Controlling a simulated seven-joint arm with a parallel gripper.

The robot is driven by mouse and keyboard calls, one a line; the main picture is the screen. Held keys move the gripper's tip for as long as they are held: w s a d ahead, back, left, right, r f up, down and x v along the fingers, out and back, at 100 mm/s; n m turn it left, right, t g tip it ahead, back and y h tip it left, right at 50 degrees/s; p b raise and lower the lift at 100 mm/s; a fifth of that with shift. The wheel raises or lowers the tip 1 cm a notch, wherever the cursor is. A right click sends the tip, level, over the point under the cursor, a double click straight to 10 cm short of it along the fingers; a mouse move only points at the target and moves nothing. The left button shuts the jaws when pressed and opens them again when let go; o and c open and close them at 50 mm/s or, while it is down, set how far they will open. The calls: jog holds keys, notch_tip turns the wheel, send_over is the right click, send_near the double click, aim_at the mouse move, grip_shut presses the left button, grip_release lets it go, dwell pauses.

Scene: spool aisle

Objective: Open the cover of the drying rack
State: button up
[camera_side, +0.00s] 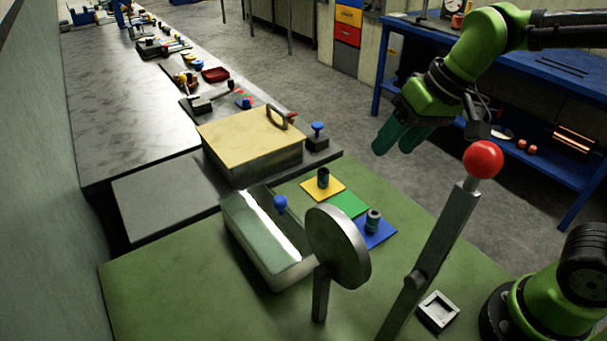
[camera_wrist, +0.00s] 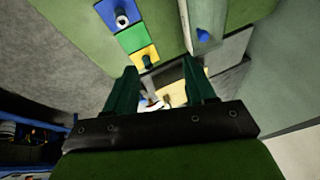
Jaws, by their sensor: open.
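A grey box with a flat yellow lid (camera_side: 245,135) and a dark arched handle (camera_side: 280,117) stands beyond the green table; the lid lies flat on it. A pale green box (camera_side: 262,240) with a blue knob (camera_side: 281,203) is nearer, on the green table. I cannot tell for sure which one is the drying rack. My gripper (camera_side: 396,146) is open and empty, in the air right of both boxes. In the wrist view, the yellow lid is partly hidden behind my open fingers (camera_wrist: 160,66), and the pale green box (camera_wrist: 207,18) is above.
Yellow (camera_side: 322,189), green (camera_side: 347,204) and blue (camera_side: 375,233) pads lie between the boxes and my arm; the yellow and blue ones carry small cylinders. A grey disc on a post (camera_side: 338,246) and a tall lever with a red ball (camera_side: 483,159) stand in front. A blue bench (camera_side: 540,165) is behind.

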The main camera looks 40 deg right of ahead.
jog(key=w+a+n+g, duration=0.2)
jog(key=w+a, duration=0.5)
jog(key=w, duration=0.1)
jog(key=g+h, duration=0.2)
send_over(280, 199)
notch_tip(280, 199, down, 15)
jog(key=shift+f, duration=0.2)
grip_shut()
